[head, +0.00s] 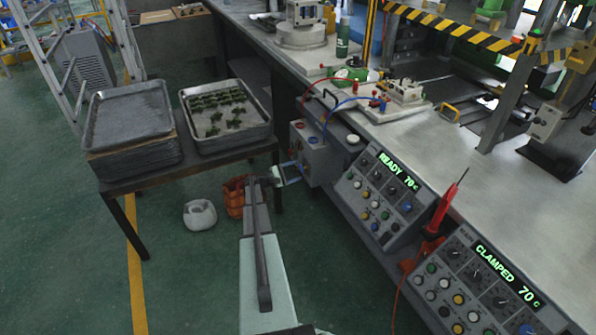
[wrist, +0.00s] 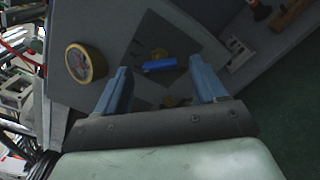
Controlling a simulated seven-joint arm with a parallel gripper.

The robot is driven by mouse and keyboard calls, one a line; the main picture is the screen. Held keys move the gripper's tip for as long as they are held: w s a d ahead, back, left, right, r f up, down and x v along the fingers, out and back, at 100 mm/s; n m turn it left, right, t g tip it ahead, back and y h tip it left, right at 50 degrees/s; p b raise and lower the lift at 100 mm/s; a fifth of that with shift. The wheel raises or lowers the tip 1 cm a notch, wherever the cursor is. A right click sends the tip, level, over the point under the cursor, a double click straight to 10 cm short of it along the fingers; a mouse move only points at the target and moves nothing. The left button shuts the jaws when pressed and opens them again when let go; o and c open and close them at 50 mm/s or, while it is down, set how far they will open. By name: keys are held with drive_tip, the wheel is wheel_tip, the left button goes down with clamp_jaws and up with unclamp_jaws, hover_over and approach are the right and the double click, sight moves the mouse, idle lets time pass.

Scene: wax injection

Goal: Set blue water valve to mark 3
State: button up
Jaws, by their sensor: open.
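The blue water valve shows in the wrist view as a blue bar handle (wrist: 160,64) on a dark square plate on a grey face. A small yellowish part is beside the handle. The marks on the plate are too small to read. My gripper (wrist: 160,70) is open, with one pale blue finger on each side of the handle in the picture. I see gaps on both sides, and cannot tell how far the fingertips are from the face. In the head view my gripper (head: 288,173) is at the grey box (head: 313,160), and the valve handle cannot be made out.
A round yellow-rimmed thing (wrist: 86,63) is left of the plate. Red and blue hoses run from the box to the bench. Left stands a low table with stacked trays (head: 130,120) and a tray of green pieces (head: 262,132). Control panels (head: 380,195) line the bench front.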

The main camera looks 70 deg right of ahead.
drive_tip(key=shift+x, duration=1)
drive_tip(key=shift+c, duration=0.2)
drive_tip(key=c, duration=1)
drive_tip(key=shift+m, duration=4.2)
